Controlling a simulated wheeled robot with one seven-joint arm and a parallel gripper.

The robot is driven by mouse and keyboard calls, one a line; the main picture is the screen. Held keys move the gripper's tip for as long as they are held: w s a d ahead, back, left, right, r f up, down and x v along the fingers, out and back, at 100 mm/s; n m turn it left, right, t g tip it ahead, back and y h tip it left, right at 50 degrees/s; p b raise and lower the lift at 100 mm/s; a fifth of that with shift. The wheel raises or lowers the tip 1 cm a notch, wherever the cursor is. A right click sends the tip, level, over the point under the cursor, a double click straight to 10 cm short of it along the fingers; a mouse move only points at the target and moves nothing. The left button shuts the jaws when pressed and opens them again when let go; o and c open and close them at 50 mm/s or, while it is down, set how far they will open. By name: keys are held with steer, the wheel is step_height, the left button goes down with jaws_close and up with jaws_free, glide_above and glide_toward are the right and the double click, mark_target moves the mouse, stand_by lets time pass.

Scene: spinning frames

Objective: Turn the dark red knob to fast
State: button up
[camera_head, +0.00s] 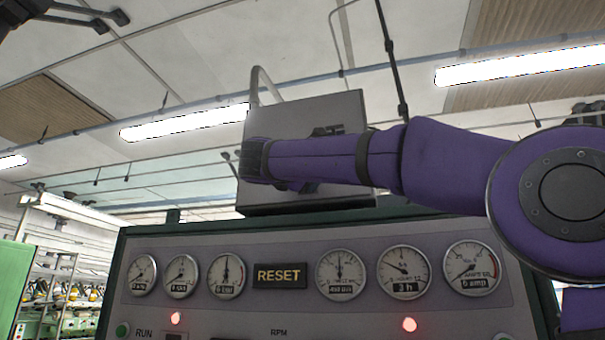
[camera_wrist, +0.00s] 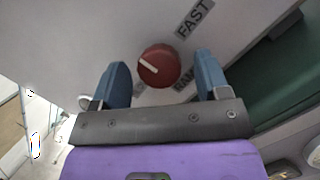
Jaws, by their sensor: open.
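The dark red knob (camera_wrist: 158,66) shows in the wrist view as a round dial with a white pointer line, on a pale panel. A label reading FAST (camera_wrist: 195,17) is up and to the right of it. The pointer line slants from lower right to upper left and does not line up with FAST. Another label (camera_wrist: 185,80), partly hidden by the right finger, sits at the knob's lower right. My gripper (camera_wrist: 160,80) is open, its blue fingers apart on either side of the knob. I cannot tell whether they touch it. The knob is not visible in the head view.
In the head view, a control panel (camera_head: 300,238) carries several round gauges, a RESET sign (camera_head: 279,275), red lights and a green button (camera_head: 122,329). A grey box (camera_head: 305,200) stands above it behind my arm. A dark green surface (camera_wrist: 275,75) borders the panel in the wrist view.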

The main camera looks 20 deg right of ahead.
steer(key=c, duration=0.9)
steer(key=shift+m, duration=0.5)
steer(key=m+g+y, duration=0.1)
steer(key=m, duration=0.4)
steer(key=m+g, duration=0.2)
steer(key=m, duration=0.4)
steer(key=m+g+y, duration=0.1)
steer(key=m+g, duration=0.1)
steer(key=m, duration=0.4)
steer(key=shift+a+r+y, duration=0.15)
steer(key=shift+r+y, duration=0.15)
steer(key=shift+m, duration=0.4)
